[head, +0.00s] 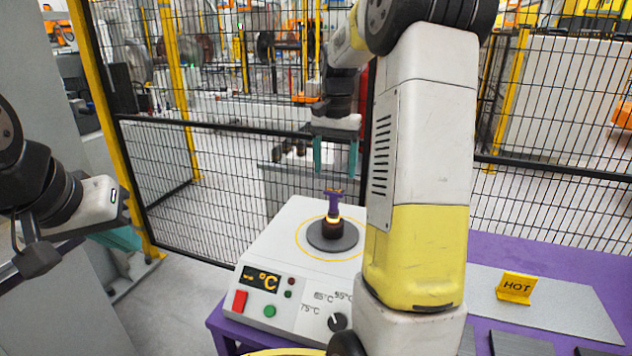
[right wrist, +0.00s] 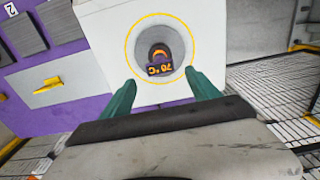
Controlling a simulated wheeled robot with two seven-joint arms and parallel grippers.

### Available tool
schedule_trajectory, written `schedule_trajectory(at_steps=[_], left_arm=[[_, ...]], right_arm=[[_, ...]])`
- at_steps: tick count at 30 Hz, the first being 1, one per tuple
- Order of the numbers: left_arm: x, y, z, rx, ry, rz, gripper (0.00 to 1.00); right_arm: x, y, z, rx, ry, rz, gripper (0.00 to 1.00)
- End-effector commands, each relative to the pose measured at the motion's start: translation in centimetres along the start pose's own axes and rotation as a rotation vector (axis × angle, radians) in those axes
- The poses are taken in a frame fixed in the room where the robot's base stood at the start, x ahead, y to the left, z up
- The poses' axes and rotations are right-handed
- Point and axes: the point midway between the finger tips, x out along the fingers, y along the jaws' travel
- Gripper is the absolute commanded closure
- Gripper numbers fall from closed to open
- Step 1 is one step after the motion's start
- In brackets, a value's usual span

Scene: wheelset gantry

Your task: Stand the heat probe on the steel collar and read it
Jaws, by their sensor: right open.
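A purple heat probe (head: 333,203) stands upright on the steel collar (head: 332,229), which is dark with a glowing orange upper rim. The collar sits on a dark round plate of the white heater. In the right wrist view the probe's display (right wrist: 160,68) shows orange figures that look like 70 °C. My right gripper (head: 335,172) is open and empty above and behind the probe, its teal fingers apart and clear of it. In the right wrist view the fingers lie on either side of the plate. My left gripper (head: 138,246) is at the far left, away from the heater, its fingers only partly clear.
The white heater (head: 285,245) has a display, red and green buttons and a dial. A yellow HOT sign (head: 516,288) stands on a grey plate on the purple table (head: 540,258). A black mesh fence (head: 230,170) closes off the back. My right arm hides part of the table.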

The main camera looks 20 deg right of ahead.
Motion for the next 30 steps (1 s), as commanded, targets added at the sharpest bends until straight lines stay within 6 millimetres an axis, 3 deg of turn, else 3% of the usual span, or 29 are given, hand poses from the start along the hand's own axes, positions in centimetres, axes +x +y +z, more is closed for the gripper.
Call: schedule_trajectory(at_steps=[5, 8, 11, 18, 24, 30], left_arm=[[0.0, 0.0, 0.0, 0.0, 0.0, 0.0, 1.0], [0.0, 0.0, 0.0, 0.0, 0.0, 0.0, 1.0], [0.0, 0.0, 0.0, 0.0, 0.0, 0.0, 1.0], [0.0, 0.0, 0.0, 0.0, 0.0, 0.0, 1.0], [0.0, 0.0, 0.0, 0.0, 0.0, 0.0, 1.0], [0.0, 0.0, 0.0, 0.0, 0.0, 0.0, 1.0]], right_arm=[[-1.7, 0.0, 0.2, -0.005, 0.003, -0.004, 0.3], [-2.8, 0.1, 1.5, -0.039, 0.021, -0.027, 0.3], [-4.4, 0.2, 4.5, -0.117, 0.066, -0.077, 0.3], [-6.7, 1.4, 14.9, -0.383, 0.233, -0.227, 0.3], [-5.5, 2.8, 22.2, -0.572, 0.376, -0.313, 0.3], [-4.0, 3.6, 25.6, -0.669, 0.459, -0.349, 0.3]])
